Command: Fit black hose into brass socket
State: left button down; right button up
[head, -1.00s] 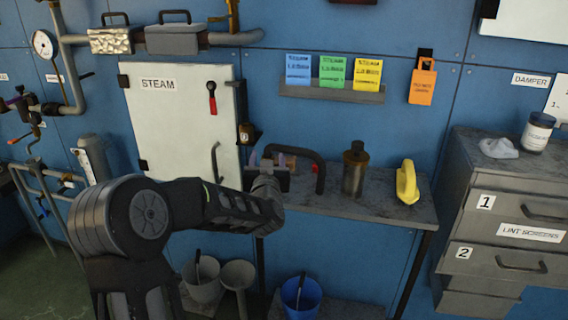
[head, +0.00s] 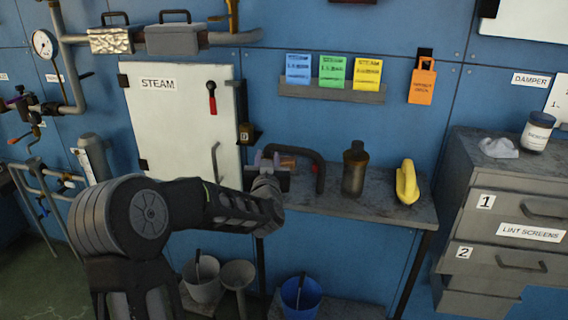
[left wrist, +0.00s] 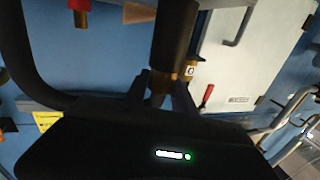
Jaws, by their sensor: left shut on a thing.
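The black hose (head: 305,155) arches over the bench, its right end going down to the bench top. It also shows as a dark curve at the left of the left wrist view (left wrist: 22,62). My left gripper (head: 267,160) is at the hose's left end, partly hidden by my arm. In the left wrist view its fingers (left wrist: 160,92) are shut on a dark piece with brass at its edge, likely the hose end. A labelled brass fitting (head: 245,133) on the wall beside the steam door may be the socket; it also shows close behind the fingers (left wrist: 190,70). I cannot tell whether they touch.
A brown bottle (head: 354,170) and a yellow object (head: 406,182) stand on the bench (head: 395,212) to the right. A small copper-coloured block (head: 288,162) is behind the hose. The white steam door (head: 180,110) is at the left. Buckets (head: 300,295) stand below.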

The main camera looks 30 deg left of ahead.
pick_arm(q)
jog(key=shift+r, duration=0.15)
dwell(0.3)
notch_tip(320, 180, up, 10)
jog(key=shift+f+p, duration=0.1)
jog(key=shift+p, duration=0.55)
jog(key=s+d+f+m+t+h+p, duration=0.1)
jog(key=d+f+m+h+p, duration=0.1)
jog(key=d+f, duration=0.3)
jog(key=s+d+f+m+t+h+p, duration=0.1)
jog(key=d+f+h, duration=0.3)
jog(key=d, duration=1)
jog(key=s+d+f+m+t+h+p, duration=0.1)
jog(key=d+f+m+h+p, duration=0.3)
jog(key=d+f, duration=0.3)
jog(key=d, duration=0.3)
jog(key=shift+f, duration=0.15)
